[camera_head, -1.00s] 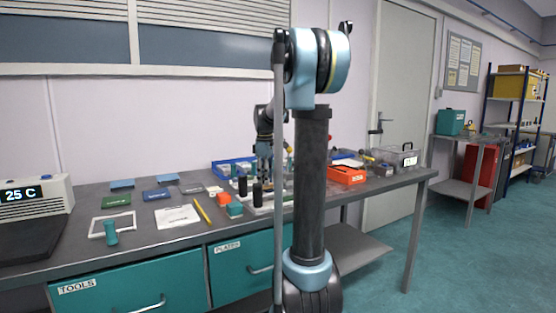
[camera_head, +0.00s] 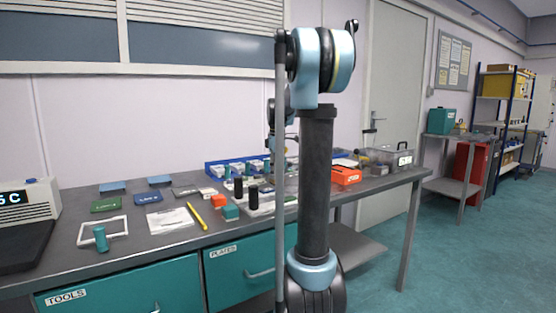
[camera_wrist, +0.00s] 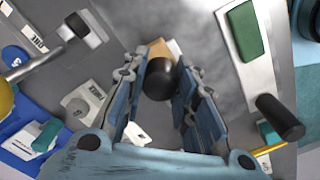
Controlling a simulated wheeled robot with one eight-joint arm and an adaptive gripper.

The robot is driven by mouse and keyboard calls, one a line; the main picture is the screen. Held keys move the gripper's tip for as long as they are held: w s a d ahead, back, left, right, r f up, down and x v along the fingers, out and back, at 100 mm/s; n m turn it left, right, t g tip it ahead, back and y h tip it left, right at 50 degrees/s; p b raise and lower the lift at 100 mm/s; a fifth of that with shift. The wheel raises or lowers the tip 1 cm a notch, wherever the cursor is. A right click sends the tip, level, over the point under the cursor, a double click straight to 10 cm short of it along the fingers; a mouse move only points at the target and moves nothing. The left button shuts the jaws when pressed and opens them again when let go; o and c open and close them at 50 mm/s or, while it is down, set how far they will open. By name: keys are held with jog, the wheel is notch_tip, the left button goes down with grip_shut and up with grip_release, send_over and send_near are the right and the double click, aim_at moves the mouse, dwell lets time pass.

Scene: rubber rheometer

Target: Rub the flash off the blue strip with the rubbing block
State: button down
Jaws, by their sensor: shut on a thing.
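In the wrist view my gripper (camera_wrist: 160,88) is shut on a round black knob (camera_wrist: 160,76). A tan block (camera_wrist: 158,48) shows just beyond the knob; I take it to be the rubbing block, but the join between them is hidden. In the head view my gripper is mostly hidden behind my own arm. I cannot tell for sure which piece is the blue strip. Flat blue pieces (camera_head: 112,188) and (camera_head: 160,181) lie at the back of the bench. No flash can be made out.
A green block (camera_wrist: 245,30) lies on a metal plate beside a black post (camera_wrist: 280,117). A blue tray (camera_wrist: 15,150) with labelled pieces is at lower left.

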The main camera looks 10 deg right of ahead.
jog(key=shift+a+r, duration=0.15)
jog(key=shift+r, duration=2.85)
